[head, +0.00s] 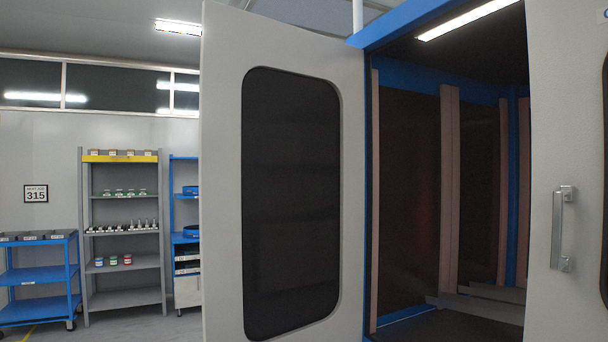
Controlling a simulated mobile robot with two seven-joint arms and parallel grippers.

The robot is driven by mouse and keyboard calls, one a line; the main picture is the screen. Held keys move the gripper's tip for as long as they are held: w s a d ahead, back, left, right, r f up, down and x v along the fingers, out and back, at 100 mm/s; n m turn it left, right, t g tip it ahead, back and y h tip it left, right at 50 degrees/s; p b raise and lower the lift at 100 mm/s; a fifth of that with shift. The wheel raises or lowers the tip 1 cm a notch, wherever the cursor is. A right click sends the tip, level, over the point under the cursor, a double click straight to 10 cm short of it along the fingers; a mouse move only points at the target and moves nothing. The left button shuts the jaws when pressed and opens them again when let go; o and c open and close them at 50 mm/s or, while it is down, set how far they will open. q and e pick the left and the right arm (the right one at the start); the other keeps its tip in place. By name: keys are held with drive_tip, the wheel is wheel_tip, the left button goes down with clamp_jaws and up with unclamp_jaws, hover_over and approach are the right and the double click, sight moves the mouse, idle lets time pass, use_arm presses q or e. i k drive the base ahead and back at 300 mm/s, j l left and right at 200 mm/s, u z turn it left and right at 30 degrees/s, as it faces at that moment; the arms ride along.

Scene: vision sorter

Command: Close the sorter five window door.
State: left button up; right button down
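A light grey door (222,180) with a dark rounded window (291,200) stands swung open to the left of a blue-framed cabinet opening. Its right edge meets the blue frame (368,200). A second grey door or panel (545,120) on the right carries a vertical metal handle (560,228) and the edge of another dark window. Which one is the sorter five window door cannot be told from a readable label. Neither of my grippers is in view.
The cabinet interior (410,200) is dark, with upright posts and a low ledge. At the left stand a blue cart (40,278), a grey shelf rack (122,262) with small items, and a blue rack (186,238). Grey floor shows in front of them.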

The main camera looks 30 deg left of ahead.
sight(282, 131)
drive_tip(key=i+j+z, duration=0.35)
drive_tip(key=j, duration=0.95)
drive_tip(key=j+z, duration=0.4)
drive_tip(key=j, duration=0.85)
drive_tip(key=k+j+z, duration=0.1)
drive_tip(key=j+z, duration=0.25)
drive_tip(key=j, duration=1)
drive_tip(key=j+z, duration=0.15)
drive_tip(key=z, duration=0.3)
drive_tip(key=j+z, duration=0.15)
drive_tip(key=z, duration=0.35)
drive_tip(key=j+z, duration=0.35)
drive_tip(key=k+j+z, duration=0.3)
drive_tip(key=j, duration=0.15)
drive_tip(key=k+j+z, duration=0.1)
drive_tip(key=j, duration=0.2)
drive_tip(key=k+j+z, duration=0.1)
drive_tip(key=j, duration=0.2)
drive_tip(key=k+j+z, duration=0.1)
drive_tip(key=j, duration=0.2)
